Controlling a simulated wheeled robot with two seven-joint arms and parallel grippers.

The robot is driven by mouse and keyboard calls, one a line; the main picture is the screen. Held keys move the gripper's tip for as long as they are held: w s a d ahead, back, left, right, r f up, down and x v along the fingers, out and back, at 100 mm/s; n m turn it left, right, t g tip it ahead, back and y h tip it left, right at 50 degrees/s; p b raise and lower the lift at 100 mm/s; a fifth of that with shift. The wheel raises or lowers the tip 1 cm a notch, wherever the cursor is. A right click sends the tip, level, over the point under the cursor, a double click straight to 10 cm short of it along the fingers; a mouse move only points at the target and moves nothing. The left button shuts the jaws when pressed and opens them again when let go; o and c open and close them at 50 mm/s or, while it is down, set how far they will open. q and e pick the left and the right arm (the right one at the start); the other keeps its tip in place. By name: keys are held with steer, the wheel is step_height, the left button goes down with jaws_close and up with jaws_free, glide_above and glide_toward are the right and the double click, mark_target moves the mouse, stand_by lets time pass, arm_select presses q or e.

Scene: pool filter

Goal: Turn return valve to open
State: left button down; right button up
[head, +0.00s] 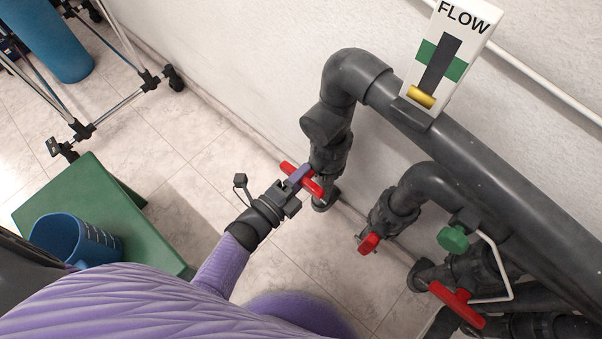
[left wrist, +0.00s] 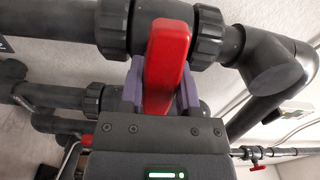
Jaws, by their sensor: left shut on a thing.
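A red valve handle (head: 312,186) sits on the grey vertical pipe at the middle of the head view. My left gripper (head: 299,176) is at this handle, with its purple fingers closed on it. In the left wrist view the same red handle (left wrist: 167,65) stands between the two purple fingers of the left gripper (left wrist: 160,90). The handle lies across the pipe in the head view. The fingers hide part of it. I do not see my right gripper in either view.
Other red handles (head: 369,243) (head: 457,304) and a green knob (head: 453,239) sit on pipes at the right. A FLOW gauge (head: 450,55) stands on the large pipe. A green bench (head: 95,190) bears a blue bucket (head: 75,240) at the left. Tiled floor (head: 200,120) is clear between.

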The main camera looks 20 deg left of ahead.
arm_select(q)
steer(key=n, duration=0.2)
steer(key=shift+f+n, duration=0.1)
steer(key=shift+n, duration=0.3)
steer(key=n, duration=1)
steer(key=shift+s+d+f, duration=0.1)
steer(key=shift+d+f, duration=0.05)
steer(key=shift+n, duration=2.2)
arm_select(e)
steer(key=shift+a+r, duration=0.15)
steer(key=shift+a, duration=0.2)
steer(key=shift+d, duration=0.15)
steer(key=shift+d, duration=0.2)
